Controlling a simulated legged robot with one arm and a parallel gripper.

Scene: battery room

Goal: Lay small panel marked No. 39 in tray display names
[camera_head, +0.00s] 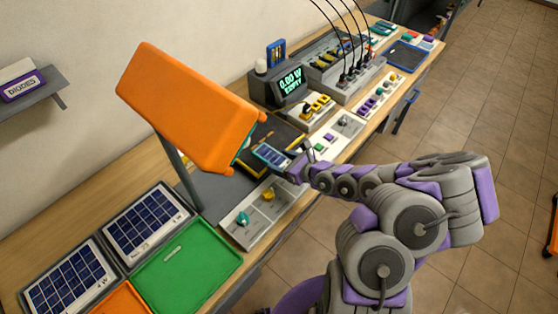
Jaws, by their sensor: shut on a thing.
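My gripper (291,163) is shut on a small blue solar panel (268,153). It holds the panel beside the lower right corner of the orange lamp hood, near a dark flat test bed (280,133). The number on the held panel is too small to read. The display (291,86) reads "0.00 W" with "EMPTY" below it. A green tray (188,268) lies at the front left of the bench and is empty apart from a pale mark. Part of an orange tray (120,300) shows beside it, cut off by the picture's lower edge.
A large orange lamp hood (185,105) on a post hangs over the bench. Two larger solar panels (146,222) (70,280) lie at the left. A knob panel (252,216) runs along the front edge. Sockets with black cables (345,78) stand at the back right.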

